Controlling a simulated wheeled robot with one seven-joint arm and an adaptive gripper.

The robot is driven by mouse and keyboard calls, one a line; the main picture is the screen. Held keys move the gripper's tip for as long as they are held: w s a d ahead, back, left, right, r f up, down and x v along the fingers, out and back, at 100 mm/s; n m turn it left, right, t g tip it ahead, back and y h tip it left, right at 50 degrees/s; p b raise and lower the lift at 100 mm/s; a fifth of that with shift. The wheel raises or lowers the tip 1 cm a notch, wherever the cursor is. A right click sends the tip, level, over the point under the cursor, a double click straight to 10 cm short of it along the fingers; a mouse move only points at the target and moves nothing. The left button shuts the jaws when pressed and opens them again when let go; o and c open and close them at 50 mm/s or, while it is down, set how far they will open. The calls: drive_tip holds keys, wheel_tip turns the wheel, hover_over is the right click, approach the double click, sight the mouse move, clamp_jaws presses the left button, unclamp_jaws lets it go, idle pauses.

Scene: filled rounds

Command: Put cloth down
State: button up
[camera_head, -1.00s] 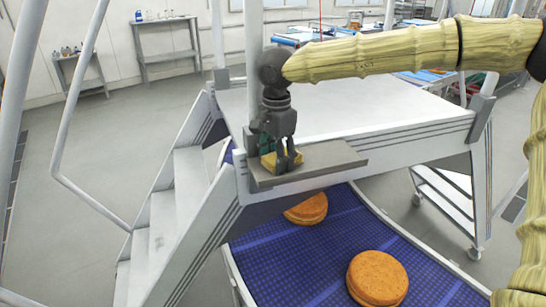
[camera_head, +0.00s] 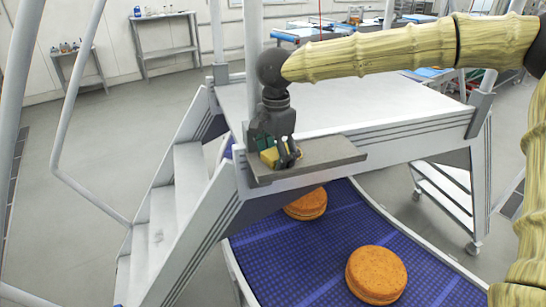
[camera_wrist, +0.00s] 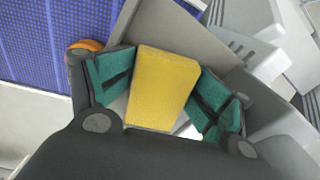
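The yellow cloth (camera_wrist: 163,85), a flat block-like piece, sits between the green finger pads of my gripper (camera_wrist: 165,88) in the wrist view. The pads meet its two sides near its far end, so the gripper looks shut on it. In the head view the cloth (camera_head: 269,156) shows tilted beside the dark fingers of my gripper (camera_head: 275,157), over the left end of a grey shelf (camera_head: 330,153). I cannot tell whether the cloth touches the shelf.
The shelf is fixed to a white platform (camera_head: 340,102) with steps (camera_head: 192,190) at left and railing posts. Below runs a blue conveyor (camera_head: 300,262) carrying round orange-brown cakes (camera_head: 376,274). The shelf's right part is bare.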

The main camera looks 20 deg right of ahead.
sight(275, 153)
drive_tip(key=shift+f, duration=0.2)
drive_tip(key=shift+w+r+b, duration=0.1)
drive_tip(key=shift+r+b, duration=0.25)
drive_tip(key=shift+r, duration=0.55)
wheel_tip(275, 153, up, 12)
drive_tip(key=b, duration=0.4)
drive_tip(key=shift+f, duration=0.1)
